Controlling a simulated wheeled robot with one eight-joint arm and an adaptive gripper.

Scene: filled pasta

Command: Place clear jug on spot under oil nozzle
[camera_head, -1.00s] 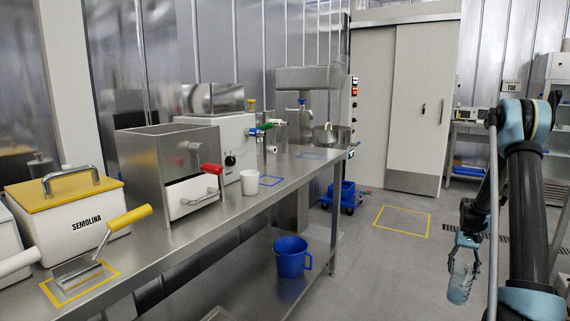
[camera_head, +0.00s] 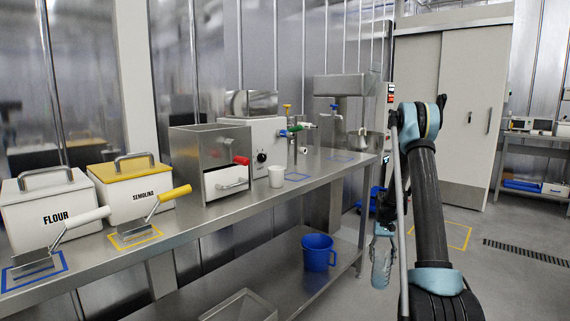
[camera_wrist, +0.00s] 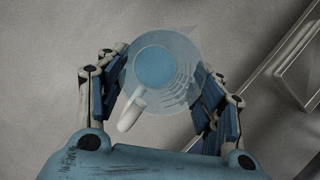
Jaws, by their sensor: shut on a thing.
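My gripper (camera_wrist: 160,95) is shut on the clear jug (camera_wrist: 182,42); blue finger pads press on both sides of it. In the head view the clear jug (camera_head: 381,265) hangs about upright below my gripper (camera_head: 383,232), off the bench's right end and over the floor. I cannot tell which nozzle is for oil.
A steel box with a red-handled drawer (camera_head: 225,181), a semolina bin (camera_head: 135,192) and a flour bin (camera_head: 50,215) fill the left bench. A blue jug (camera_head: 318,252) sits on the lower shelf.

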